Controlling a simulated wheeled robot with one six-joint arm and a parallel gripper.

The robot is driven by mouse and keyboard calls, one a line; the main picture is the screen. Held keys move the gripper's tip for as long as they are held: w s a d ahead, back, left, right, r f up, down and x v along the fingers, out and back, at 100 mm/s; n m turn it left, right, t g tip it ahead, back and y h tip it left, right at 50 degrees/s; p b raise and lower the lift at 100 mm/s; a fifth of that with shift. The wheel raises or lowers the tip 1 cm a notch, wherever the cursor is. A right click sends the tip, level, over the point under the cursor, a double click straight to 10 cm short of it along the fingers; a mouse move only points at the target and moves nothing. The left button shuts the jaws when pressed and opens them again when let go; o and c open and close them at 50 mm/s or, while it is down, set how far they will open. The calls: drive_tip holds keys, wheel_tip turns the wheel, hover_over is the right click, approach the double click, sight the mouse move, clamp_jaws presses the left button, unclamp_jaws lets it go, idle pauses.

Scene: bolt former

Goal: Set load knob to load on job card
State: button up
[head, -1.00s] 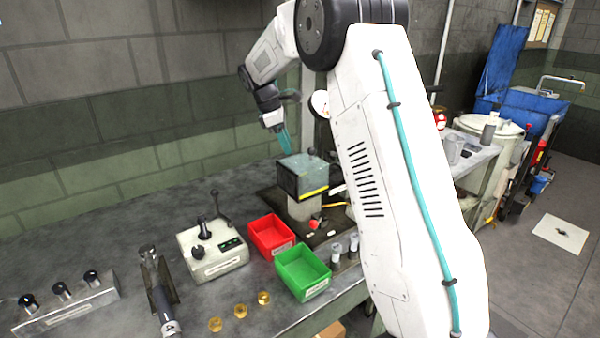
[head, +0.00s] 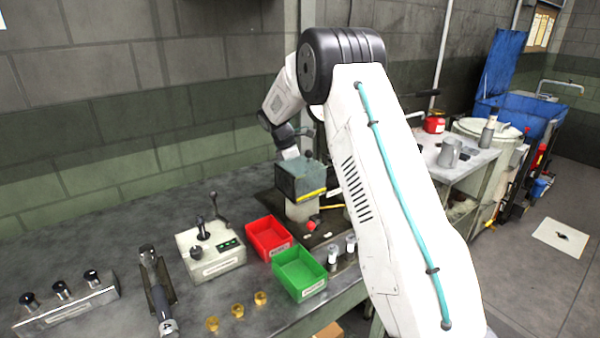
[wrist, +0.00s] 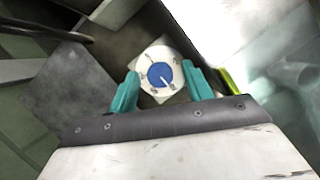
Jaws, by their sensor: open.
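The load knob (wrist: 160,78), a blue disc with a white pointer on a round white dial with small marks, shows in the wrist view. Its pointer aims toward the lower right; the marks are too small to read. My gripper (wrist: 160,70) is open, with its teal fingers on either side of the dial and apart from the knob. In the head view my fingers are hidden behind the grey-green head of the bolt former (head: 302,180), and the knob is hidden too. I cannot make out a readable job card.
On the bench are a red bin (head: 268,236), a green bin (head: 299,273), a control box with levers (head: 211,252) and several brass nuts (head: 237,310). The wall stands close behind.

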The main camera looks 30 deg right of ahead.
drive_tip(key=c, duration=1)
drive_tip(key=shift+o, duration=0.2)
drive_tip(key=shift+m, duration=0.3)
drive_tip(key=m+g+y, duration=0.1)
drive_tip(key=m, duration=0.4)
drive_tip(key=shift+w+d+g+y, duration=0.1)
drive_tip(key=shift+d+g+y, duration=0.05)
drive_tip(key=shift+g+y, duration=0.25)
drive_tip(key=m+y, duration=0.1)
drive_tip(key=m, duration=0.2)
drive_tip(key=m+y, duration=0.1)
drive_tip(key=m, duration=0.2)
drive_tip(key=shift+d+m+g, duration=0.15)
drive_tip(key=shift+m+g, duration=0.15)
drive_tip(key=shift+m, duration=0.1)
drive_tip(key=shift+y, duration=0.3)
